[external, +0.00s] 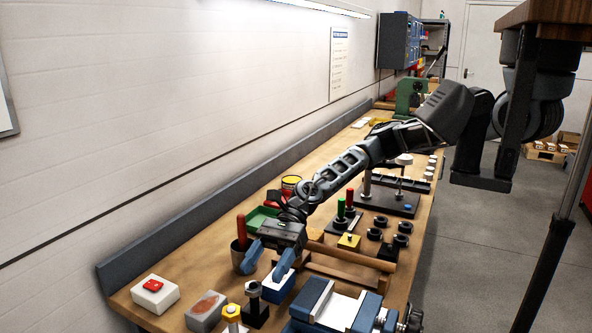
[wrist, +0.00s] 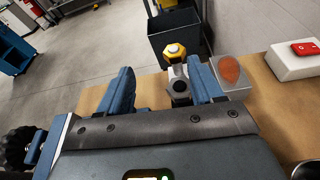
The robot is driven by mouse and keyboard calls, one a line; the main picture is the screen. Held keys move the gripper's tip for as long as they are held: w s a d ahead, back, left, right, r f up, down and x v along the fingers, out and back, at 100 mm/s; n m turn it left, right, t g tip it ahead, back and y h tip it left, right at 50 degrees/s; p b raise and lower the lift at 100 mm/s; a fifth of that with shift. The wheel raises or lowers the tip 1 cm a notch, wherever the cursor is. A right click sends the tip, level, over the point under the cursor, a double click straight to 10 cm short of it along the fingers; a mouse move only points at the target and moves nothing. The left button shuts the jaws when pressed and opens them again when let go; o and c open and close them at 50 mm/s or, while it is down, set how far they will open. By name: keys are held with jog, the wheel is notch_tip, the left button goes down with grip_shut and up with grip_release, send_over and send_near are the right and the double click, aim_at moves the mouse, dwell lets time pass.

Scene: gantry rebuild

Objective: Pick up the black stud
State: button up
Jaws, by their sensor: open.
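The black stud (external: 253,289) stands upright on a small black block at the front of the workbench. In the wrist view, the black stud (wrist: 180,86) shows its hexagonal top between the two fingers, closer to the right finger. My gripper (external: 265,267) is open with blue fingers pointing down, above and just behind the stud in the external view. In the wrist view my gripper (wrist: 161,84) has nothing clasped between its fingers. I cannot tell how far the fingertips are above the stud.
A yellow-topped stud (external: 232,311) stands close beside it. A grey block with an orange oval (external: 206,310) and a white box with a red button (external: 154,293) lie to the left. A blue vise (external: 335,308) is to the right. A cup with a tool (external: 244,258) stands behind.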

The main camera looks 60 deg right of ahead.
aim_at(251, 292)
jog(key=shift+n+t+h, duration=0.3)
jog(key=shift+h, duration=0.2)
jog(key=d+f, duration=0.1)
jog(key=w+d+f, duration=0.1)
jog(key=shift+w+d+f, duration=0.3)
jog(key=shift+f+p+x, duration=0.1)
jog(key=shift+p+x, duration=0.5)
jog(key=shift+x, duration=1.3)
jog(key=shift+f+p+x, duration=0.15)
jog(key=shift+p+x, duration=0.45)
jog(key=shift+x, duration=1.25)
jog(key=shift+d, duration=0.1)
grip_shut()
jog(key=shift+w+r, duration=0.1)
